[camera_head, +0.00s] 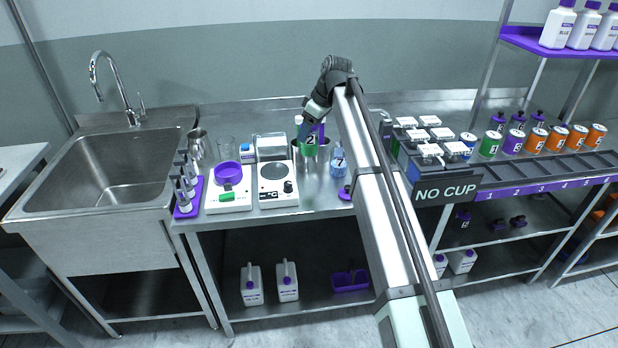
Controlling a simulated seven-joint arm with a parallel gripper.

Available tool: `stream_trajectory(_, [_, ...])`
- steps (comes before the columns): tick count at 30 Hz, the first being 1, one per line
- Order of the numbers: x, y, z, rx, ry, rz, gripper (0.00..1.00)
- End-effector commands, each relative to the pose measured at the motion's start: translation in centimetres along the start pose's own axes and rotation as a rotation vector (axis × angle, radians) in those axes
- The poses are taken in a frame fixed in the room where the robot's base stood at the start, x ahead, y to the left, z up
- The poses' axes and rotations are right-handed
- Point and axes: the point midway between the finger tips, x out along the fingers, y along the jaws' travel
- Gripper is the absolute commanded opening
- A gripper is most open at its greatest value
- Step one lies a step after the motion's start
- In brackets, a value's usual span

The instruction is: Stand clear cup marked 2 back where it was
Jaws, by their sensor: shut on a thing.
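The clear cup marked 2 (310,141) is at the back middle of the steel table, with green showing below its dark number label. My gripper (312,122) is shut on it from above and behind, and my arm comes in from the lower right. The cup looks roughly upright. It appears in front of or over a steel pot (296,160), and I cannot tell whether its base touches anything. A clear cup marked 7 (338,164) with blue in it stands just to the right.
A hot plate (277,187) and a scale with a purple dish (228,190) stand left of the cup. A steel jug (199,144) and an empty beaker (227,149) are further left. A machine marked NO CUP (445,191) is to the right, beyond my arm.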

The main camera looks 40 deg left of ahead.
Motion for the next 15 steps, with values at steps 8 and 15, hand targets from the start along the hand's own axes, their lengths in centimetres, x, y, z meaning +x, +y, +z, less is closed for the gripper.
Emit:
stream_trajectory(8, [2.4,-0.1,1.1,-0.019,-0.001,-0.010,0.00])
stream_trajectory(15, [5.6,-0.1,2.3,-0.018,-0.001,-0.009,0.00])
